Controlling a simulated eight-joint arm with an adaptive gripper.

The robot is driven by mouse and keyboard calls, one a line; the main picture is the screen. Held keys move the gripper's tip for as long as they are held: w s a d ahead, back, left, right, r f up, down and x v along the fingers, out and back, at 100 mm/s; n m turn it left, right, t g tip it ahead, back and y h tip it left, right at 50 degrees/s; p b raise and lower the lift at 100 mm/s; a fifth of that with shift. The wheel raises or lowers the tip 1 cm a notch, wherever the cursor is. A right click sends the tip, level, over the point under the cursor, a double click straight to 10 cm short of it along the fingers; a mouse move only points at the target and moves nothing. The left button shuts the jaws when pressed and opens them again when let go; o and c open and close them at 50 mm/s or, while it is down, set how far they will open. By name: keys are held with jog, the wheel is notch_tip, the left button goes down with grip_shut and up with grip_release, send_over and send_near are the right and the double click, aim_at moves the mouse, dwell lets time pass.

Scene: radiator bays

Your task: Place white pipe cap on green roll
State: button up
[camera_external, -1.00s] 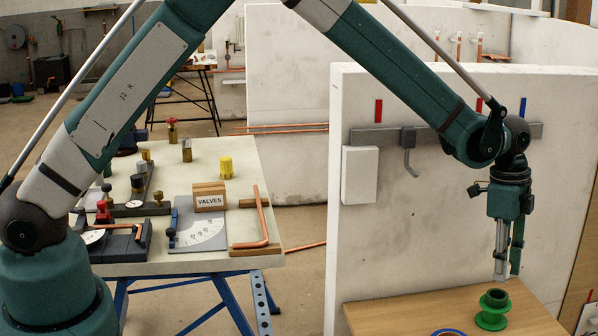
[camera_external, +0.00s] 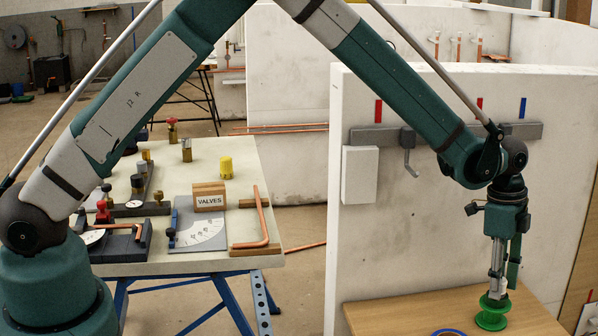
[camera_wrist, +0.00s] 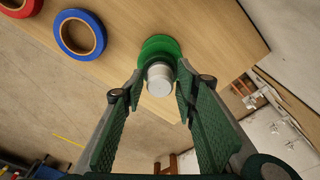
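The green roll (camera_external: 492,312) stands on the wooden table at the lower right, and it also shows in the wrist view (camera_wrist: 160,46). The white pipe cap (camera_wrist: 159,80) is between my fingertips, over the near part of the roll in the wrist view. My gripper (camera_wrist: 160,72) points down and appears shut on the cap, one finger on each side. In the external view my gripper (camera_external: 494,297) is right at the top of the roll. I cannot tell whether the cap touches the roll, as the fingers hide the contact.
A blue roll (camera_wrist: 80,34) and a red roll (camera_wrist: 18,5) lie on the wooden table (camera_external: 400,315). A white wall panel (camera_external: 440,230) with a grey rail (camera_external: 450,134) stands behind the table. The valves workbench (camera_external: 130,260) is to the left.

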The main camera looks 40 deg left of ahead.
jog(key=shift+o, duration=0.7)
jog(key=shift+r, duration=0.2)
notch_tip(320, 180, up, 12)
jog(key=a, duration=0.1)
jog(key=shift+w+a, duration=0.15)
jog(key=shift+a, duration=0.05)
dwell(0.7)
